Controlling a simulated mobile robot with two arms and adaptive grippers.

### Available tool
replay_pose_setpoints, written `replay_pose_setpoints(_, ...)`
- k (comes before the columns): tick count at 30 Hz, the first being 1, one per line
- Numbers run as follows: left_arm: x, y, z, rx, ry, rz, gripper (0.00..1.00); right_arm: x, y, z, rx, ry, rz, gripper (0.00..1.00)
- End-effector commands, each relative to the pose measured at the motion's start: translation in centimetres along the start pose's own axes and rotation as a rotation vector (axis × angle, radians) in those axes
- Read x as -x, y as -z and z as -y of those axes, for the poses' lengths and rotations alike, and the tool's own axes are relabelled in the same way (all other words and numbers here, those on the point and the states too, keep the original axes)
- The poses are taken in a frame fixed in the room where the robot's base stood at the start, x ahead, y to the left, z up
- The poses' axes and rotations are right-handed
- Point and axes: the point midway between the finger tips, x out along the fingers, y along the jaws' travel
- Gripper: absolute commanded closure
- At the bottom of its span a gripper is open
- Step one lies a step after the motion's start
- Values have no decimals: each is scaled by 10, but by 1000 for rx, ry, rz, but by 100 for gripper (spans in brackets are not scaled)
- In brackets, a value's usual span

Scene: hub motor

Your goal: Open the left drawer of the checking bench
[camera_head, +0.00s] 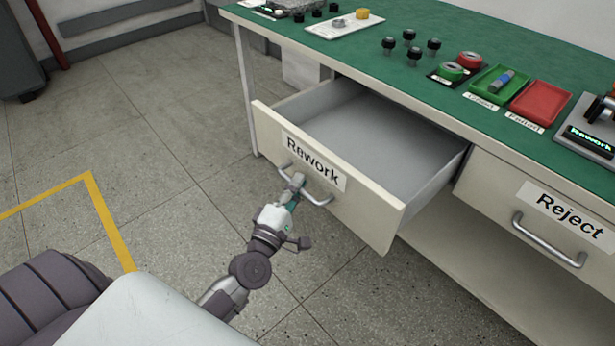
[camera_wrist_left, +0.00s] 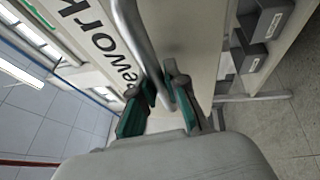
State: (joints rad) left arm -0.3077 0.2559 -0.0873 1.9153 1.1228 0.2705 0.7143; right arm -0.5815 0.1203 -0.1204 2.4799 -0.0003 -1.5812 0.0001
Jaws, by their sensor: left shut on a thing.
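The left drawer (camera_head: 385,140), labelled "Rework", stands pulled well out of the checking bench (camera_head: 345,48), and its grey inside looks empty. Its metal bar handle (camera_head: 318,199) is on the front below the label. My left gripper (camera_head: 297,187) is at the handle, with its fingers shut around the bar. In the left wrist view the fingers (camera_wrist_left: 160,100) are on either side of the handle bar (camera_wrist_left: 140,45), against the drawer front. My right gripper is not in view.
The right drawer (camera_head: 545,205), labelled "Reject", is closed. On the green top are a green tray (camera_head: 490,93) holding a small part, a red tray (camera_head: 541,103), several black knobs (camera_head: 409,36) and a white plate (camera_head: 343,24). The floor in front is clear, with a yellow line (camera_head: 110,222).

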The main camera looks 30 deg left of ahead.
Motion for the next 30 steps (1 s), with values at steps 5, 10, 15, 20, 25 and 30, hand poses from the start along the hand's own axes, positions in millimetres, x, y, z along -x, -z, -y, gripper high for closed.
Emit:
replay_pose_setpoints(5, 5, 2, 0, 1, 2, 0, 100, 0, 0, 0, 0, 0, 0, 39)
replay_pose_setpoints(10, 5, 2, 0, 1, 1, 0, 100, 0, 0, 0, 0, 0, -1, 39)
replay_pose_setpoints(15, 5, 2, 0, 1, 1, 0, 100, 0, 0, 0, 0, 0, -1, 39)
replay_pose_setpoints(20, 5, 2, 0, 1, 1, 0, 64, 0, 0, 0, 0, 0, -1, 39)
replay_pose_setpoints(25, 5, 2, -1, 1, 0, -1, 61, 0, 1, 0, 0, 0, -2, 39)
replay_pose_setpoints(30, 6, 2, -1, 0, 0, 0, 61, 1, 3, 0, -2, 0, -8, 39)
